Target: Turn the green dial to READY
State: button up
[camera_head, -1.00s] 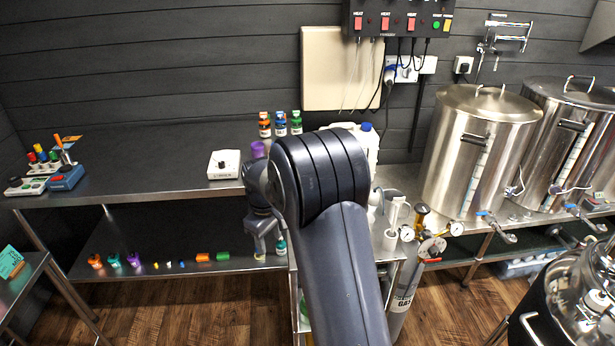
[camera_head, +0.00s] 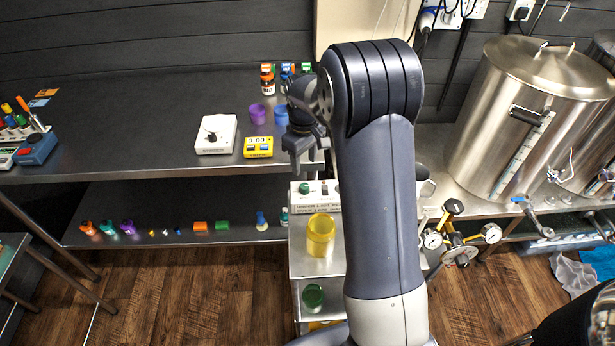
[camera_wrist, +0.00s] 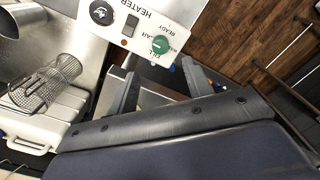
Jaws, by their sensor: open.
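The green dial (camera_wrist: 160,45) sits on a white control box (camera_wrist: 178,38) whose lettering appears upside down in the wrist view, with READY and FILL printed near the dial. Which mark its pointer faces is too small to tell. In the head view the green dial (camera_head: 304,188) is on the left part of the box (camera_head: 316,202), at the back of a metal stand. My gripper (camera_wrist: 162,85) is open and empty, its two fingers reaching toward the box, apart from the dial. In the head view my gripper (camera_head: 308,162) hangs above and behind the box, partly hidden by my arm.
On the same box are a black dial (camera_wrist: 101,12) and a rocker switch (camera_wrist: 130,25). A yellow cup (camera_head: 320,235) is in front of the box. A white dial box (camera_head: 216,134) and yellow timer (camera_head: 258,147) sit on the bench.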

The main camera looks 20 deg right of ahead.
aim_at(304, 186)
notch_tip(304, 186, down, 10)
jog(key=shift+r+p, duration=0.2)
jog(key=shift+p, duration=0.6)
jog(key=c, duration=1)
